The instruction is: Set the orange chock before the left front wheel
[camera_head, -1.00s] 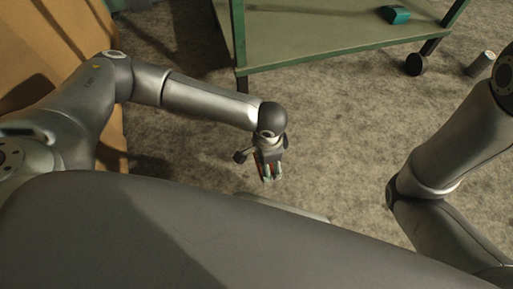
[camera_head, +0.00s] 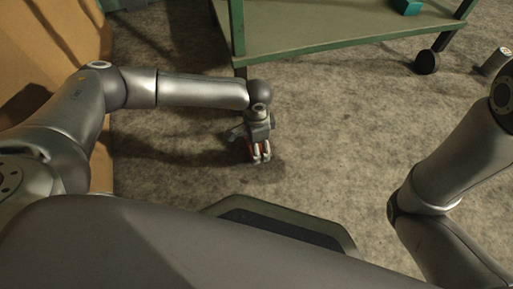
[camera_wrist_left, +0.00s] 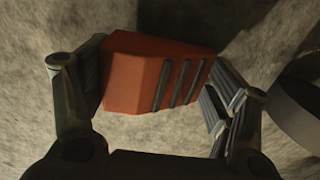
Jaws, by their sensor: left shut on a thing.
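My left gripper (camera_head: 261,157) is over the floor in front of the green cart's left front leg (camera_head: 237,45). It is shut on the orange chock (camera_wrist_left: 140,75), a block with dark ribs on one face, held between the fingers in the left wrist view. Only a little orange shows between the fingers in the head view. I cannot tell whether the chock touches the floor. The left front wheel is hidden behind my left forearm in the head view. A dark round edge (camera_wrist_left: 301,108) shows at the right of the wrist view; I cannot tell what it is.
The cart's lower shelf (camera_head: 330,45) holds a teal box (camera_head: 407,6). Its right front wheel (camera_head: 427,62) is dark, with a grey cylinder (camera_head: 494,63) standing near it. Brown cardboard (camera_head: 62,35) is at the left. The grey floor between my arms is clear.

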